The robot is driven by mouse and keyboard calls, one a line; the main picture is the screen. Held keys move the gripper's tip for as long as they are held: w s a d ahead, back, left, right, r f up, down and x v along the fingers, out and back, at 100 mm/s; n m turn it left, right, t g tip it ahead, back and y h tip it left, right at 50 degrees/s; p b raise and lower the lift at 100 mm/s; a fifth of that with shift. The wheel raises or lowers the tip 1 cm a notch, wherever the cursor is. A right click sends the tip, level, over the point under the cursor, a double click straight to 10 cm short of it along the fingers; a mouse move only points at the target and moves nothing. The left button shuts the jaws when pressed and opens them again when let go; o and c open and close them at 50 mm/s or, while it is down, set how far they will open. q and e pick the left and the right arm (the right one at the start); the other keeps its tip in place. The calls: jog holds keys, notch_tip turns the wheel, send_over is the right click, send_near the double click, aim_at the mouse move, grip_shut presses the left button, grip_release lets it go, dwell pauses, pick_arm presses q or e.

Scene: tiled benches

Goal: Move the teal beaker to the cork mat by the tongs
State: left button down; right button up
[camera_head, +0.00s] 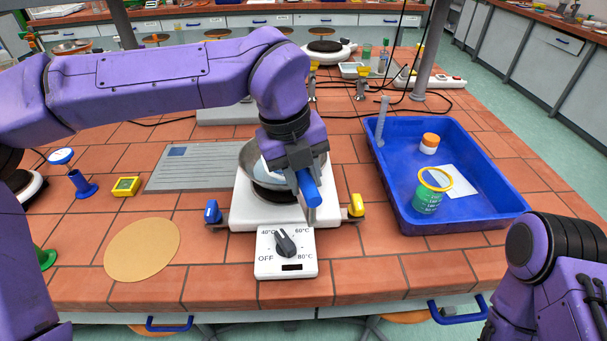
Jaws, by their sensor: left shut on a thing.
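A green beaker (427,197) with a yellow rim stands in the blue tray at the right; it is the nearest match to the teal beaker. A round tan cork mat (142,250) lies bare at the front left of the bench. My left gripper (309,187) is over the hotplate, shut on a blue rod-like thing (308,191). A metal pan (247,155) is behind it on the hotplate; I cannot tell whether the rod joins it. I cannot make out the tongs for certain. My right arm shows at the lower right, its gripper out of view.
The hotplate (286,258) has a dial in front, with blue and yellow taps beside it. The blue tray (465,222) also holds an orange-lidded jar (430,143) and white paper. A grey board (190,180) and a yellow-green block (126,187) lie left. Tiles around the mat are clear.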

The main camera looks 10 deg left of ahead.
pick_arm(q)
jog(key=shift+w+a+p, duration=0.35)
jog(key=shift+w, duration=0.2)
jog(key=shift+w+a+p, duration=0.3)
jog(key=shift+w, duration=0.25)
jog(key=c, duration=1.4)
grip_release()
grip_shut()
jog(key=shift+w, duration=0.15)
jog(key=shift+w+a+p, duration=0.45)
jog(key=shift+w+p, duration=0.1)
jog(key=shift+w, duration=0.15)
